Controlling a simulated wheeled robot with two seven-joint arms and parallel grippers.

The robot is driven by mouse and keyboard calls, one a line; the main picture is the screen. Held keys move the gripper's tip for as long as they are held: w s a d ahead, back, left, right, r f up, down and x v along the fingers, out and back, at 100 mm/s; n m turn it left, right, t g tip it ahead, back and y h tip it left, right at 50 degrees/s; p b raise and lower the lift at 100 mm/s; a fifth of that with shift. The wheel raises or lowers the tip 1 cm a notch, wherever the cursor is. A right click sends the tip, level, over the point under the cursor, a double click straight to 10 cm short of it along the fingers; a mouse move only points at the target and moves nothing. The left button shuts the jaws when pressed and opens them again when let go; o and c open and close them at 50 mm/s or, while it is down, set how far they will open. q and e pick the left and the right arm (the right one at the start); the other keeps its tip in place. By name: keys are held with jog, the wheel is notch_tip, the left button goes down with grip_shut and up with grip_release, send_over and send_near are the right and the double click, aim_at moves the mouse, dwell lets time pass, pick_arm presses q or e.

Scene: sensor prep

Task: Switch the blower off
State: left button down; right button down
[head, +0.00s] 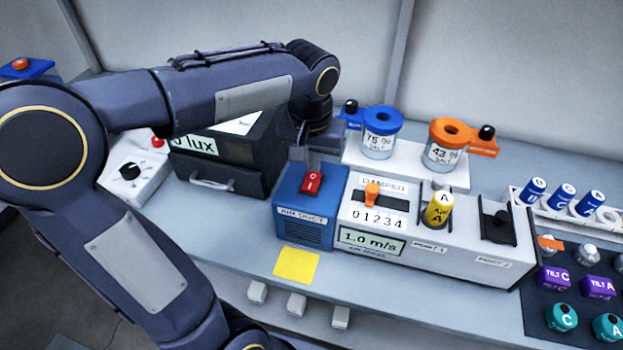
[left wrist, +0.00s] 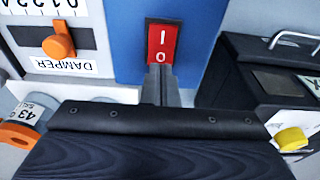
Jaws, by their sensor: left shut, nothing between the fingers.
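The blower is a blue box (head: 290,235) labelled AIR DUCT, in the middle of the bench. Its red rocker switch (head: 312,182) on top is marked I and O; it also shows in the left wrist view (left wrist: 163,42). I cannot tell which side is pressed. My left gripper (head: 298,153) is shut and empty, just behind the switch. In the left wrist view its fingertips (left wrist: 160,75) are at the O end; I cannot tell whether they touch it. The display (head: 370,241) beside the blower reads 1.0 m/s. My right gripper is not in view.
A white duct (head: 480,262) joins the blower on the right, with an orange damper lever (head: 372,194) and a yellow sensor (head: 438,209). A dark lux box (head: 215,183) stands left. Two jars (head: 380,145) stand behind. A yellow note (head: 296,265) lies in front.

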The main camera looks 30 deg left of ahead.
aim_at(313, 177)
pick_arm(q)
jog(key=shift+f+b, duration=0.55)
jog(key=shift+f, duration=0.25)
dwell(0.4)
notch_tip(313, 177, up, 7)
jog(key=p, duration=0.6)
jog(key=shift+r, duration=0.1)
jog(key=shift+s, duration=0.1)
dwell(0.3)
jog(key=s+d+f+t+h, duration=0.2)
jog(key=s, duration=0.6)
jog(key=s+d+f+m+t+h, duration=0.1)
jog(key=s+d+f+t+h, duration=0.1)
jog(key=s, duration=0.6)
jog(key=shift+s+f, duration=0.3)
jog(key=shift+f, duration=0.05)
